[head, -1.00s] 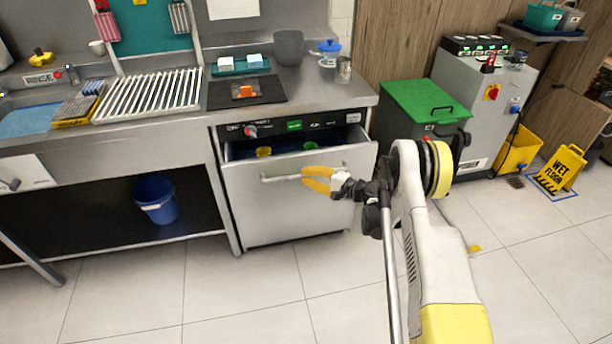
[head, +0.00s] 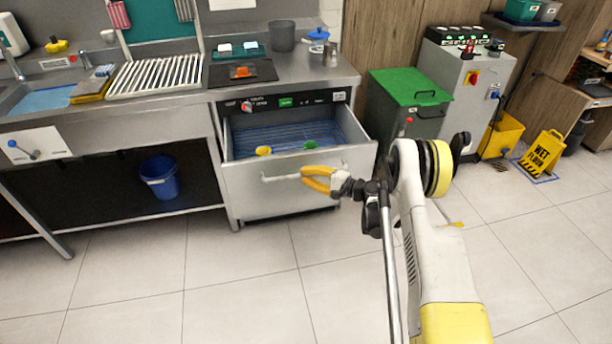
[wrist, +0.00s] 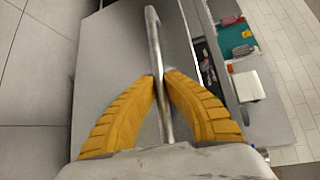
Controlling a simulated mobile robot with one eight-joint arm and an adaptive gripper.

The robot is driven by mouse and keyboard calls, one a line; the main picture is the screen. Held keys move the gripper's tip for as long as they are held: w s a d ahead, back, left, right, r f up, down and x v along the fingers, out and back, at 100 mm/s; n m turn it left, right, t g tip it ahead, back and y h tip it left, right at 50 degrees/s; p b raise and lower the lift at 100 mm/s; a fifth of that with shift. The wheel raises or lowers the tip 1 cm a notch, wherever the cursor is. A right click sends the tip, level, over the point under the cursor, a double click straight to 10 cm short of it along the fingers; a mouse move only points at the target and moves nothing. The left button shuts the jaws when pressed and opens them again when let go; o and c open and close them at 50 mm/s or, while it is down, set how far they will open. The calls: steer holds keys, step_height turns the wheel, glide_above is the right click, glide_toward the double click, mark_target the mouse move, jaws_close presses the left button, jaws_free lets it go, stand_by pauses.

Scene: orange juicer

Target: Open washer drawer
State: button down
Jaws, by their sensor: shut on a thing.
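The washer drawer (head: 240,190) is a steel front pulled well out from under the counter. Its inside shows a blue rack (head: 300,134) with a yellow item (head: 263,151) and a green item (head: 310,144) near the front. A bar handle (head: 285,177) runs across the drawer front. My gripper (head: 306,178) has yellow fingers and is shut on the handle toward its right part. In the wrist view the handle (wrist: 153,40) passes between the two yellow fingers (wrist: 160,85).
A green-lidded bin (head: 410,88) and a grey cabinet (head: 465,85) stand right of the washer. A yellow wet floor sign (head: 543,151) is farther right. A blue bucket (head: 159,178) is under the sink counter. The tiled floor (head: 230,285) in front is clear.

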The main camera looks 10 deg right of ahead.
steer(key=shift+a, duration=0.15)
steer(key=c, duration=1.4)
jaws_free()
steer(key=v, duration=1.2)
steer(key=shift+w, duration=0.1)
